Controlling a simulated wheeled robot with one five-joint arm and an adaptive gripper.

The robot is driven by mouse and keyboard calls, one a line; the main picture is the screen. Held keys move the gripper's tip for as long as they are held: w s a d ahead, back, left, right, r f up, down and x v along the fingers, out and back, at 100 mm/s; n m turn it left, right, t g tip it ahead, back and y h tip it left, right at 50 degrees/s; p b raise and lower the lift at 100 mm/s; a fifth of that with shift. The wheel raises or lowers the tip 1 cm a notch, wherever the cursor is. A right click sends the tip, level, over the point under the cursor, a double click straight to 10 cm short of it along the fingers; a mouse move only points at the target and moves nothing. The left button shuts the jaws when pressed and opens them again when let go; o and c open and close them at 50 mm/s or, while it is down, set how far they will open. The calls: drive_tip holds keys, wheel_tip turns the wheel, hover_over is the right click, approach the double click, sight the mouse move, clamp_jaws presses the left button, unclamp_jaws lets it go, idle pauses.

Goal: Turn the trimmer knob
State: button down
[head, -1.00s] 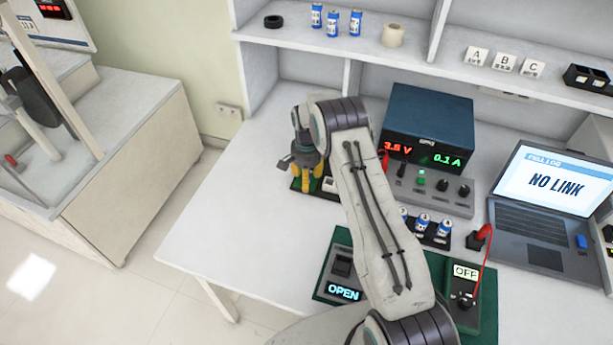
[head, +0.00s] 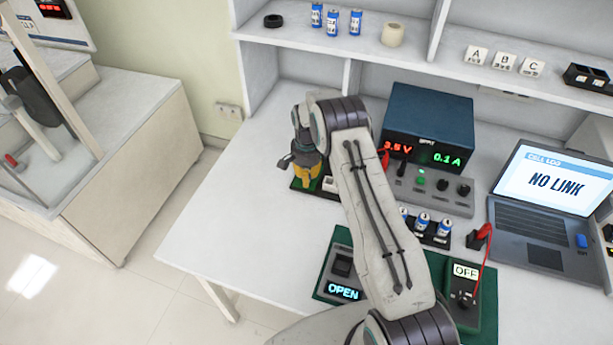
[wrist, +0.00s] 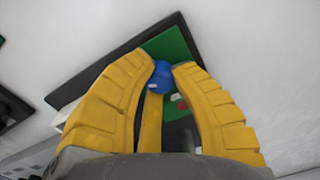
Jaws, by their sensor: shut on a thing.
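The trimmer knob (wrist: 160,78) is a blue round knob with a pale mark, standing over a green board (wrist: 170,45) with a dark edge. My gripper (wrist: 166,70) has its yellow fingertips closed around the knob, touching it from its sides. In the head view my gripper (head: 306,180) points down onto the small board (head: 297,188) at the back left of the bench. The knob is hidden there behind the fingers. A small red part and a white part show near the knob in the wrist view.
A power supply (head: 428,125) reading 3.5 V and 0.1 A stands to the right, with a laptop (head: 545,210) showing NO LINK beyond it. Blue cells (head: 423,222) and a green mat (head: 335,240) are nearer. The bench's left part (head: 235,220) is clear.

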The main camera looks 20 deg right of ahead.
drive_tip(key=shift+f+n+b, duration=0.3)
drive_tip(key=shift+n+b, duration=0.2)
drive_tip(key=shift+b, duration=0.4)
drive_tip(key=shift+s+r+n+b, duration=0.1)
drive_tip(key=shift+r+n+b, duration=0.1)
drive_tip(key=shift+n+b, duration=0.4)
drive_tip(key=c, duration=1)
unclamp_jaws()
drive_tip(key=shift+c, duration=0.2)
drive_tip(key=shift+r, duration=0.1)
wheel_tip(320, 180, up, 12)
